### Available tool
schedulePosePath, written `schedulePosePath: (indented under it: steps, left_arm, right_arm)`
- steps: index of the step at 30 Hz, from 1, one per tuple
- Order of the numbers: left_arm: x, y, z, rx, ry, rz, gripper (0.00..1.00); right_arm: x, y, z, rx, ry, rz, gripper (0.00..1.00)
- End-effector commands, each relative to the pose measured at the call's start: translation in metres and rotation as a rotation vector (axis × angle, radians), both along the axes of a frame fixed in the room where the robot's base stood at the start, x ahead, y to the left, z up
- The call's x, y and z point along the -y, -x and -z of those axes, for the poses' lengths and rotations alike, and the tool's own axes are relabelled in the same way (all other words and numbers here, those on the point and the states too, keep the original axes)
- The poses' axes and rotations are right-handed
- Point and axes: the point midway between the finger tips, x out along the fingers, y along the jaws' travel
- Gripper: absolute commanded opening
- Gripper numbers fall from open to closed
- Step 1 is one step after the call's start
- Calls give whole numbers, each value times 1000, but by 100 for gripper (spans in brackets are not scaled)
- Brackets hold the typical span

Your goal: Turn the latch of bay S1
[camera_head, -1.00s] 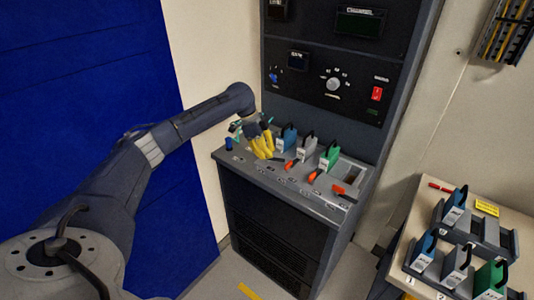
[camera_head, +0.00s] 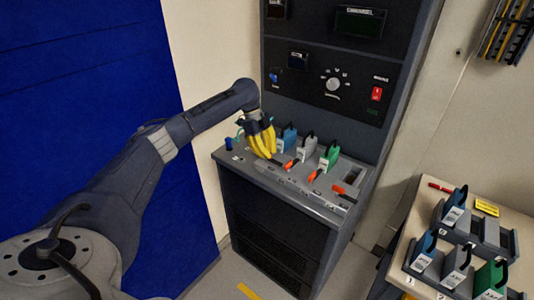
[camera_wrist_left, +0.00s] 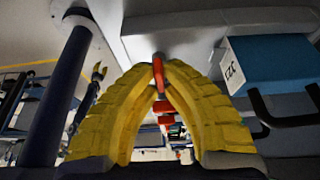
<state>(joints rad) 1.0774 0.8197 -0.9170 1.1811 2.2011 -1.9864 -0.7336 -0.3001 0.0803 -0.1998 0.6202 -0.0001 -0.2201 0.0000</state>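On the sloped console, a blue module (camera_head: 287,138) with a black handle stands in the leftmost bay that I can see filled. The bay labels are too small to read, so I cannot tell which is S1. My left gripper (camera_head: 268,156) is down at the front of the blue module and hides its latch in the head view. In the left wrist view, the yellow fingertips (camera_wrist_left: 162,66) close together around a red-orange latch lever (camera_wrist_left: 159,76), with the blue module (camera_wrist_left: 275,62) to the right. My right gripper is out of view.
A grey module (camera_head: 307,147) and a green module (camera_head: 329,156) stand to the right, with orange latches (camera_head: 290,164) in front. A rightmost slot looks empty. A side table (camera_head: 420,215) holds more modules. A control panel (camera_head: 330,85) rises behind.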

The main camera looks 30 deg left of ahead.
Motion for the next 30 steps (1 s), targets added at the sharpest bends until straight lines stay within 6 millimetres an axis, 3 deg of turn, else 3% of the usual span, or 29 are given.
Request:
schedulePosePath:
  steps: [7,9,14,23,30]
  left_arm:
    - [0,0,0,-1,0,0,0]
    - [0,0,0,-1,0,0,13]
    - [0,0,0,-1,0,-1,31]
    - [-1,0,-2,1,0,-1,31]
    - [-12,-2,-29,1,0,-3,31]
  right_arm:
    - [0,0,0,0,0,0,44]
    - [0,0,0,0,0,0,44]
    - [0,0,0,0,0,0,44]
    - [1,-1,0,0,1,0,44]
    - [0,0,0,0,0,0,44]
